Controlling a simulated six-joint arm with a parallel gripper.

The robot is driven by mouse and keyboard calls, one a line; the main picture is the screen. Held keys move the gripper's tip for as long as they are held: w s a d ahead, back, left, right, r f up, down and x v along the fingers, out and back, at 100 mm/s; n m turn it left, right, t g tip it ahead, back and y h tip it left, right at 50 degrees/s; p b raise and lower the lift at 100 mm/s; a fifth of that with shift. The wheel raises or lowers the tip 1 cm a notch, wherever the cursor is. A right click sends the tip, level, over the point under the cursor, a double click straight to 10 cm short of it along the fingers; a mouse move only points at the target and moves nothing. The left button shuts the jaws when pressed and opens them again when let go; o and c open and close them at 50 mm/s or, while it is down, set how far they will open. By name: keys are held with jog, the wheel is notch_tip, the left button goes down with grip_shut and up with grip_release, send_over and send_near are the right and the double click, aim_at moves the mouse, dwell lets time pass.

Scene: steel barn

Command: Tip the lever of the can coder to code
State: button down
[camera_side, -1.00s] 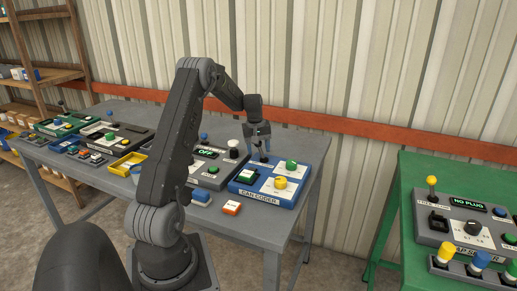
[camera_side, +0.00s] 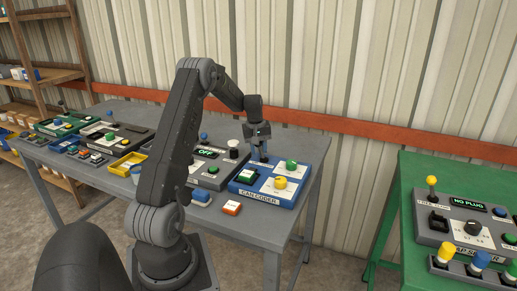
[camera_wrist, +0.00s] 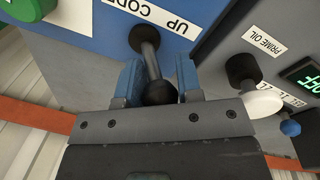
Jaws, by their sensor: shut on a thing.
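The can coder (camera_side: 262,199) is a blue box with white label plates at the right end of the grey table. Its black ball-ended lever (camera_wrist: 150,62) rises from the blue panel, beside a label reading "UP CODE" in the wrist view. My gripper (camera_side: 260,157) points down over the back left of the box. In the wrist view, the blue fingers of my gripper (camera_wrist: 159,82) stand on either side of the lever, shut on it near the black ball. The lever is mostly hidden by the fingers in the side view.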

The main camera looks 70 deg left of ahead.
jog(key=shift+w+d+r+g+y, duration=0.1)
jog(key=shift+w+d+g+y, duration=0.2)
jog(key=shift+g+y, duration=0.3)
jog(key=shift+w+d+r+g+y, duration=0.1)
jog(key=shift+w+d+g+y, duration=0.2)
jog(key=shift+g+y, duration=0.25)
jog(key=shift+w+d+f+g+y, duration=0.1)
jog(key=shift+w+d+g+y, duration=0.3)
jog(key=shift+g+y, duration=0.45)
jog(key=shift+w+d+g+y, duration=0.35)
jog(key=shift+d+g+y, duration=0.05)
jog(key=shift+g+y, duration=0.4)
jog(key=c, duration=0.8)
grip_release()
jog(key=shift+v, duration=6.9)
